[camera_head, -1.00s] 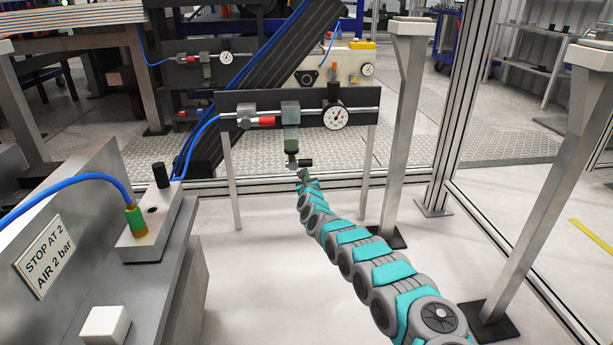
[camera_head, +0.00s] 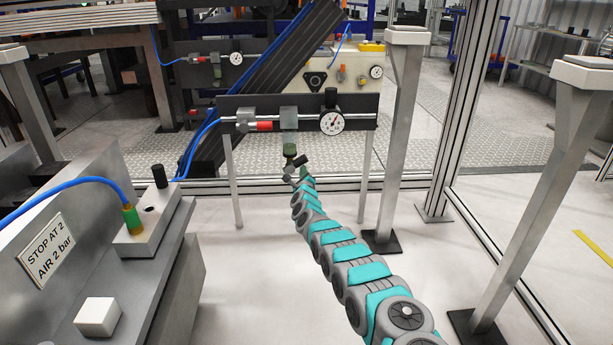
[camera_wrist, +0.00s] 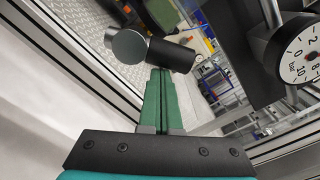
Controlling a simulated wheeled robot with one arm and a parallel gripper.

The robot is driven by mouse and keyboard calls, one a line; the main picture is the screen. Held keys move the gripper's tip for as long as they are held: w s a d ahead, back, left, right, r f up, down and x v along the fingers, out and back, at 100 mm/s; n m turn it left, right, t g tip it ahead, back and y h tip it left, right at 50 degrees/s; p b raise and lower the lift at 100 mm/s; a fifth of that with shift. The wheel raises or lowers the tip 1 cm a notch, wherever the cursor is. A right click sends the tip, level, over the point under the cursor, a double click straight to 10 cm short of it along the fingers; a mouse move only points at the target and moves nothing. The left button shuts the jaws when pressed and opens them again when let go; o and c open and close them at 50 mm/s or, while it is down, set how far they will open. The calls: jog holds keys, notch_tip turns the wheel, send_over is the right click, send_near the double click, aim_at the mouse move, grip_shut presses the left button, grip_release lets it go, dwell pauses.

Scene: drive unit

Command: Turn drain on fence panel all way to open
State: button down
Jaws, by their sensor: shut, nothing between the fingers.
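The fence panel (camera_head: 236,107) is a dark plate carrying an air line. A grey unit (camera_head: 289,117) with a greenish bowl (camera_head: 289,149) hangs from it. Below the bowl is the drain, with a small black handle (camera_head: 300,161) tilted up to the right. In the wrist view the drain shows as a black cylinder (camera_wrist: 171,56) beside a round grey end (camera_wrist: 126,47). My gripper (camera_wrist: 162,72) is shut and empty, its green fingertips right at the underside of the black cylinder; whether they touch is unclear. In the head view my gripper (camera_head: 304,175) is just below the drain.
A round gauge (camera_head: 332,122) sits right of the unit and a red part (camera_head: 264,126) left of it. Grey posts (camera_head: 400,130) stand to the right. A grey bench with a "STOP AT 2 AIR 2 bar" sign (camera_head: 45,251) is at the left. Open floor lies between.

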aim_at(298, 160)
jog(key=r+n, duration=0.1)
jog(key=n, duration=0.1)
jog(key=a+r+n+p, duration=0.1)
jog(key=n, duration=0.1)
jog(key=shift+r, duration=0.2)
jog(key=n, duration=0.3)
jog(key=shift+a+r, duration=0.5)
jog(key=shift+r, duration=0.05)
jog(key=shift+a, duration=0.1)
dwell(0.4)
